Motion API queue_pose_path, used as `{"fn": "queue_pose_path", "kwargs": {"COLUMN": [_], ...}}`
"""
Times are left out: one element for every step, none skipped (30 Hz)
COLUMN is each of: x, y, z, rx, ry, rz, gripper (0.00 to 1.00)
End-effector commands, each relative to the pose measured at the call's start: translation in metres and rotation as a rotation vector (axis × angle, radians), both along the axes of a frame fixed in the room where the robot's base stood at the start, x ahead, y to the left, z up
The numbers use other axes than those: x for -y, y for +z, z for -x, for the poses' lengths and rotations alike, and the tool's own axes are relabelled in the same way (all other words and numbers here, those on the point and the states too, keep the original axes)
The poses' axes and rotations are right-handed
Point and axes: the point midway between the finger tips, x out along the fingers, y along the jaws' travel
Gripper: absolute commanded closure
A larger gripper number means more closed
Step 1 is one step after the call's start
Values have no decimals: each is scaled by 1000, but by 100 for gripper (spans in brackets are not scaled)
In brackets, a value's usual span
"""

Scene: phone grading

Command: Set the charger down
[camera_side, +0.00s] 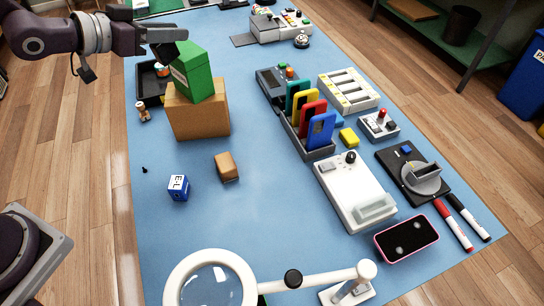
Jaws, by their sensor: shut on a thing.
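My gripper (167,39) is at the upper left and is shut on the top of a green box (194,73) with a pale label. No other thing in view is clearly a charger, and I cannot tell whether this green box is it. The green box is tilted and overlaps the top of a brown cardboard box (200,115). I cannot tell whether it rests on that box or hangs just above or inside it.
A dark tray (146,84) stands behind the cardboard box. A blue cube (178,188) and a small brown block (226,166) lie in front. A rack of coloured phones (309,139) stands right of centre. A magnifier lamp (226,262) fills the front. The mat's (258,200) middle is clear.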

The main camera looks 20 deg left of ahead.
Motion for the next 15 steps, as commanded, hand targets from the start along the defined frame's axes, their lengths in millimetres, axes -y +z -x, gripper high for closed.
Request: {"fn": "queue_pose_path", "kwargs": {"x": [11,17,26,34,42,54,64,73,86,94,103,116,126,136,149], "y": [1,2,3,3,3,2,2,1,-6,-18,-27,-40,-51,-61,-75], "z": [-10,-16,-24,-31,-37,-45,-50,-55,-58,-59,-60,-61,-61,-61,-60], "rx": [2,1,1,-1,0,-2,-2,-2,-9,-13,-13,-14,-14,-13,-13], "ry": [-7,-6,-5,-2,0,3,6,10,14,16,18,21,26,29,35], "rz": [1,1,1,3,2,2,3,2,3,1,1,0,0,-1,-3], "gripper": [100,100,100,100,100,100,100,100,100,100,100,100,100,100,100]}}
